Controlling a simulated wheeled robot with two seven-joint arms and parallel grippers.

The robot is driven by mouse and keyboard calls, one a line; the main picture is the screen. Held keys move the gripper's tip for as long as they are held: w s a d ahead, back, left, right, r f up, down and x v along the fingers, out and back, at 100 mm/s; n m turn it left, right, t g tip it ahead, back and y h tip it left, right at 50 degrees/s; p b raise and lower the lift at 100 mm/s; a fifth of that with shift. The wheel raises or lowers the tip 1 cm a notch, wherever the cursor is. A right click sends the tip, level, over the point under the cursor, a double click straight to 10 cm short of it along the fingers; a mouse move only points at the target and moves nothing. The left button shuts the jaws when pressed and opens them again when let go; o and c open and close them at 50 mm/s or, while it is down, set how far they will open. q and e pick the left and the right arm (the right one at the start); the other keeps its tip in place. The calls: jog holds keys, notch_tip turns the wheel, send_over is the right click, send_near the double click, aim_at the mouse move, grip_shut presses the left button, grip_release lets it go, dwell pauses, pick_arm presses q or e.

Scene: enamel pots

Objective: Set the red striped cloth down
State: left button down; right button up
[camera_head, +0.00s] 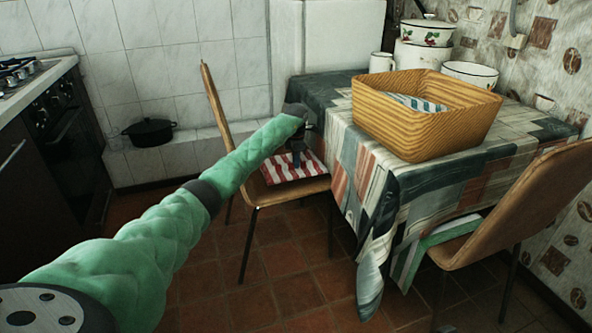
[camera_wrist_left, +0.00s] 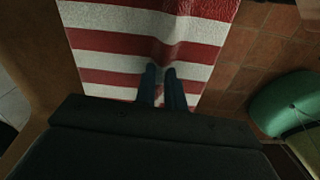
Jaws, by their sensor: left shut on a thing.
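The red striped cloth (camera_head: 281,172) is red and white and spread flat over the seat of the far wooden chair (camera_head: 222,115). It also fills the upper middle of the left wrist view (camera_wrist_left: 110,42), with a raised fold running up to the fingers. My left gripper (camera_head: 297,161) points down over the cloth, beside the table. In the left wrist view its two fingers (camera_wrist_left: 162,88) are close together on that fold. The pictures do not clearly show whether the whole cloth rests on the seat. My right gripper is not in view.
The table (camera_head: 480,195) with its patterned tablecloth stands right of the chair. It carries a wicker basket (camera_head: 425,125) with a striped cloth inside, and enamel pots (camera_head: 425,55). A second chair (camera_head: 520,205) stands at the right. A black pot (camera_head: 150,131) sits on the ledge.

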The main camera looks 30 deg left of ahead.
pick_arm(q)
notch_tip(320, 180, down, 4)
jog(key=shift+r+b, duration=0.1)
jog(key=shift+b, duration=0.2)
jog(key=c, duration=1.5)
grip_release()
